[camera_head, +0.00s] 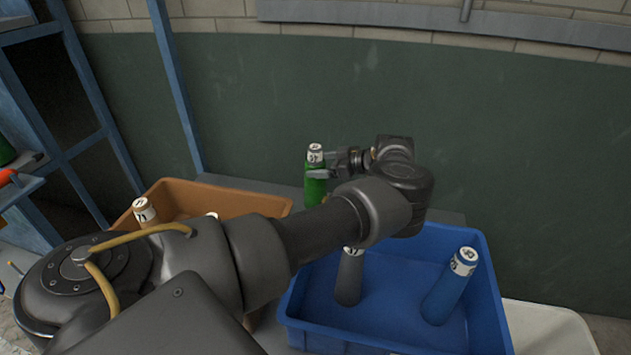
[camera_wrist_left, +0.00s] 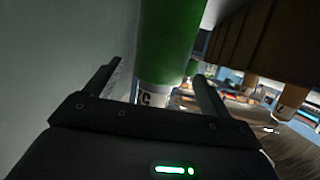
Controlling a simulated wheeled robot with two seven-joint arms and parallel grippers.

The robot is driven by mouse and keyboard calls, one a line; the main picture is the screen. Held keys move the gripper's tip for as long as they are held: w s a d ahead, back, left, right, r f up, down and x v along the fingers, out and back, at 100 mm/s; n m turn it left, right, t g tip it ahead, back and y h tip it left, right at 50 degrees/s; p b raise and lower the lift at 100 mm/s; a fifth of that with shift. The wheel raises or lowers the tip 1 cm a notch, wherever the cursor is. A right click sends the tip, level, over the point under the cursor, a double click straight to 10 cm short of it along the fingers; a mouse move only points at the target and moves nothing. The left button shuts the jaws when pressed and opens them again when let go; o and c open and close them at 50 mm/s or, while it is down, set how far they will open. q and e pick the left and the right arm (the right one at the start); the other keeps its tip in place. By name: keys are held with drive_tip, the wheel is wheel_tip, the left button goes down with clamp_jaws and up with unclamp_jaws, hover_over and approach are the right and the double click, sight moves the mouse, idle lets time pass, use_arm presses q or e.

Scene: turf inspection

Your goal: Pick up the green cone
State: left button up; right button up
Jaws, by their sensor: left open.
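The green cone (camera_head: 316,188) stands upright behind the two crates, with a white marked label at its top. In the left wrist view the green cone (camera_wrist_left: 172,45) shows large between the two fingers, label end nearest the palm. My left gripper (camera_head: 325,164) is at the cone's upper part, reaching in from the right side of the cone in the head view. Its jaws are open, one finger to each side of the cone (camera_wrist_left: 152,82). I cannot tell whether a finger touches it. My right gripper is not in view.
An orange-brown crate (camera_head: 245,198) holding cones stands at left, partly behind my arm. A blue crate (camera_head: 480,330) with a grey cone (camera_head: 350,277) and a blue cone (camera_head: 449,287) is at right. A dark green wall (camera_head: 500,150) rises behind; blue shelving (camera_head: 88,146) stands left.

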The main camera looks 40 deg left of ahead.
sight(310, 163)
use_arm(q)
drive_tip(key=x, duration=0.2)
drive_tip(key=p+x, duration=0.1)
drive_tip(key=x, duration=0.1)
drive_tip(key=shift+a+r+p, duration=0.1)
drive_tip(key=shift+r+p, duration=0.1)
drive_tip(key=shift+p, duration=0.1)
drive_tip(key=shift+a+f, duration=0.1)
drive_tip(key=shift+a, duration=0.15)
drive_tip(key=shift+d, duration=0.1)
drive_tip(key=shift+c, duration=0.9)
drive_tip(key=c, duration=1.3)
drive_tip(key=shift+o, duration=0.2)
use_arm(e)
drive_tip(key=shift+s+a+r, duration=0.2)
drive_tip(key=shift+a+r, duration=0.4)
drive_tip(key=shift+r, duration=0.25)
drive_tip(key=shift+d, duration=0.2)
